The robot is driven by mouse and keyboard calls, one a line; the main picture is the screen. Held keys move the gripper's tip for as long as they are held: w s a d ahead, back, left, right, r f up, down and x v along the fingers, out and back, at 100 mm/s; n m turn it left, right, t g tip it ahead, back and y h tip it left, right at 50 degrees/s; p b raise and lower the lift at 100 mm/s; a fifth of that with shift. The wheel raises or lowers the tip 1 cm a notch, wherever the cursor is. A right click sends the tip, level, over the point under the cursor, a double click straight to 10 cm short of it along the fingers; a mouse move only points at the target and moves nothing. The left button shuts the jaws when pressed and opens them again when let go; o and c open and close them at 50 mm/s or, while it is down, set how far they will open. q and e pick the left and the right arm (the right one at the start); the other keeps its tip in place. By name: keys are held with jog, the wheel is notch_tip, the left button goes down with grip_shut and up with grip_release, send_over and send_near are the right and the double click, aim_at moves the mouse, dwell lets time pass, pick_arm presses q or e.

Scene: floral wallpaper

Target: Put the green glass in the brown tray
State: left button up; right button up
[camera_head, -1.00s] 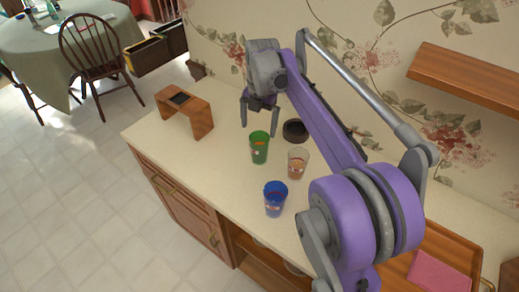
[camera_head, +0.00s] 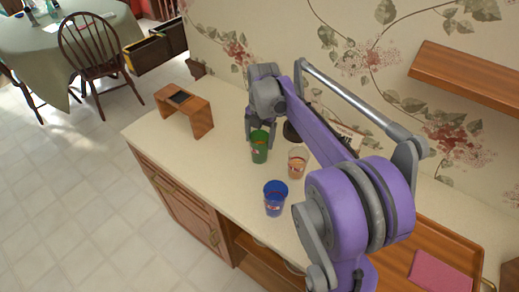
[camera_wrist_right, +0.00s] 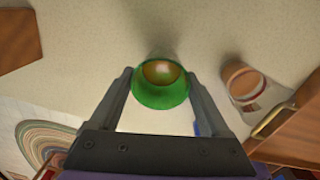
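The green glass (camera_head: 259,150) stands upright on the cream counter, left of the clear glass and beyond the blue glass. My right gripper (camera_head: 259,120) is low over it, coming from the wall side. In the right wrist view the green glass (camera_wrist_right: 160,90) shows between the tips of the right gripper (camera_wrist_right: 159,80), one finger on each side. My left gripper is out of view.
A clear glass with orange contents (camera_head: 297,162) and a blue glass (camera_head: 275,198) stand close by. A dark round object (camera_head: 291,131) sits behind. A small wooden stand (camera_head: 186,109) is at the left, and a wooden shelf (camera_head: 470,78) is on the wall.

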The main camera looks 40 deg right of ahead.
grip_shut()
jog(key=shift+r, duration=0.1)
